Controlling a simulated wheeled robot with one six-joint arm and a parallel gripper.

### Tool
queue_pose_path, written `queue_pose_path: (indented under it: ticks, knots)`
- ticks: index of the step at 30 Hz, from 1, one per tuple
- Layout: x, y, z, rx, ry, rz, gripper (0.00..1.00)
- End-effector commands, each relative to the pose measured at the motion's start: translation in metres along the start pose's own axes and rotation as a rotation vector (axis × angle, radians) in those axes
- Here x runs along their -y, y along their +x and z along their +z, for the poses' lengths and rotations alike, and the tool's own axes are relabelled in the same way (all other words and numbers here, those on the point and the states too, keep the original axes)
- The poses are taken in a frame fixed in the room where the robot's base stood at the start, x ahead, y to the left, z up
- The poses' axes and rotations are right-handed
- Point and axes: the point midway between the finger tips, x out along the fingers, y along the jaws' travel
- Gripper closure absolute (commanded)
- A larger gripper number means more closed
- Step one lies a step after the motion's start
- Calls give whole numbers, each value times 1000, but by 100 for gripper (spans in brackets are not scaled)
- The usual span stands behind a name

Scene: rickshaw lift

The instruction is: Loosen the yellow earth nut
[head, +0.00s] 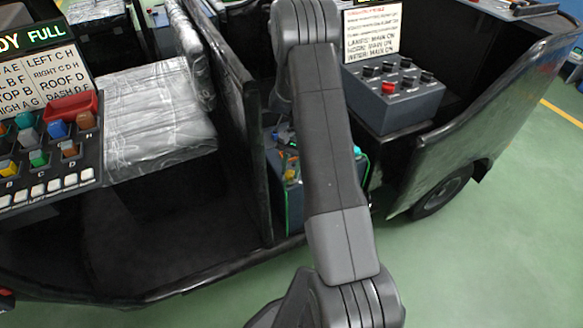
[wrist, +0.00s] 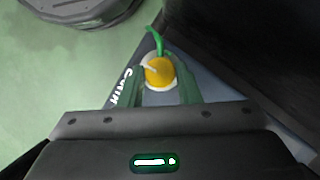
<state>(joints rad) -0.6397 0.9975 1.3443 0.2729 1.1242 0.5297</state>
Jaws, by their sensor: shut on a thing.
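The yellow earth nut (wrist: 160,72) shows in the wrist view as a round yellow knob with a pale mark on top and a pale ring around its base. A green wire runs up from it. My gripper (wrist: 161,84) has its two green-grey fingers on either side of the nut, shut on it. In the head view a small yellow spot (head: 291,172), likely the nut, shows low in the vehicle beside my arm. My arm hides most of that spot, and my gripper does not show clearly there.
A dark panel wall (head: 258,150) stands left of my arm. A grey switch box (head: 395,97) with a red knob sits at the right. A wheel (head: 440,192) is at the lower right. Green floor (head: 500,250) is open in front.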

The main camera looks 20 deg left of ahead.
Motion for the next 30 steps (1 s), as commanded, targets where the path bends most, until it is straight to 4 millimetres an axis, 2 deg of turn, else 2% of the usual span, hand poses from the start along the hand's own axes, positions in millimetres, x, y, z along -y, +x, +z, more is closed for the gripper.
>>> queue_pose_path:
  ticks: [11,12,15,25,30]
  knots:
    - [0,0,0,0,-3,1,92]
    - [0,0,0,0,-3,1,64]
    - [0,0,0,0,-3,1,48]
    - [0,-4,0,-1,-3,0,48]
    - [0,-28,0,-3,-2,-2,48]
